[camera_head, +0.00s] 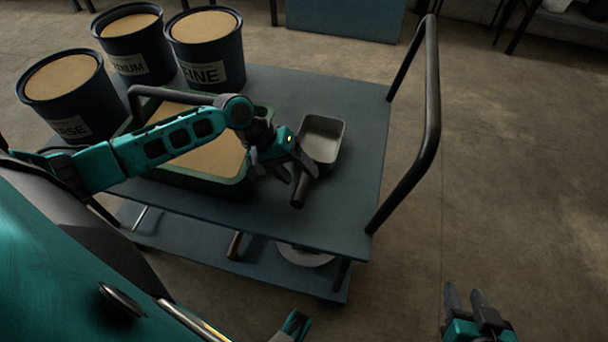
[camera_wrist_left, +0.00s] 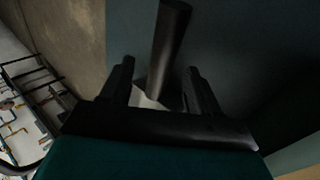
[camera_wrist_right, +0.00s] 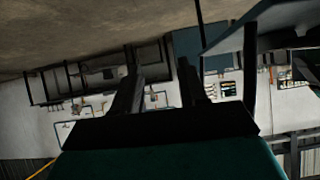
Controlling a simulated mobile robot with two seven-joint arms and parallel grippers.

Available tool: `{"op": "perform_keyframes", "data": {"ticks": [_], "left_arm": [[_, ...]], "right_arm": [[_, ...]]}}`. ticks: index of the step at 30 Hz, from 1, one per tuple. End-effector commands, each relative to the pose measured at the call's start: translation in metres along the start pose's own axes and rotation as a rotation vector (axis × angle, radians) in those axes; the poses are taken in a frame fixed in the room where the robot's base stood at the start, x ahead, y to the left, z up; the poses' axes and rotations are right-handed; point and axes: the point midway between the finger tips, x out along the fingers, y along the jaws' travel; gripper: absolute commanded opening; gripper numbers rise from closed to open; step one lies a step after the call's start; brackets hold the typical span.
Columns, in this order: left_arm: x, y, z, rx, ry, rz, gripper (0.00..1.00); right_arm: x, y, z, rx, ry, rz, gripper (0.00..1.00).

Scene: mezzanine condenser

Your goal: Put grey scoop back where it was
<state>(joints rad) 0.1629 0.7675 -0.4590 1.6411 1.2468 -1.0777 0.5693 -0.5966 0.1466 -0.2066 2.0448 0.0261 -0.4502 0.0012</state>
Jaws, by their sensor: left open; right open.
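The grey scoop (camera_head: 323,128) lies on the blue cart top, to the right of the green tray, with its dark handle pointing toward me. My left gripper (camera_head: 300,173) is open at the handle. In the left wrist view the dark handle (camera_wrist_left: 168,40) shows between and beyond the two spread fingers (camera_wrist_left: 160,82); I cannot tell whether they touch it. The gripper hides where the handle joins the scoop's bowl. My right gripper (camera_head: 464,294) is open and empty, off the cart at the lower right; its fingers also show in the right wrist view (camera_wrist_right: 160,70).
The green tray (camera_head: 205,192) of sand-coloured material stands on the blue cart (camera_head: 330,222). Three dark bins with labels, one reading FINE (camera_head: 205,58), stand at its far left. A black push handle (camera_head: 432,100) rises at the cart's right edge. Floor to the right is clear.

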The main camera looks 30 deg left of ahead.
Motion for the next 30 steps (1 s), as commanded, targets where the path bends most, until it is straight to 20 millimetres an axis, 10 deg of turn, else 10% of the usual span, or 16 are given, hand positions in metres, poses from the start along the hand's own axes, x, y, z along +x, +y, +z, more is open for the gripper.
{"op": "perform_keyframes", "data": {"ticks": [12, 30], "left_arm": [[-0.078, 0.0, 0.0, 0.0, 0.0, -0.001, 0.61], [-0.084, 0.0, 0.0, 0.0, 0.0, 0.0, 0.61]], "right_arm": [[-0.01, 0.008, 0.003, -0.004, -0.018, 0.022, 0.43], [-0.01, 0.008, 0.001, -0.007, -0.01, 0.022, 0.43]]}}
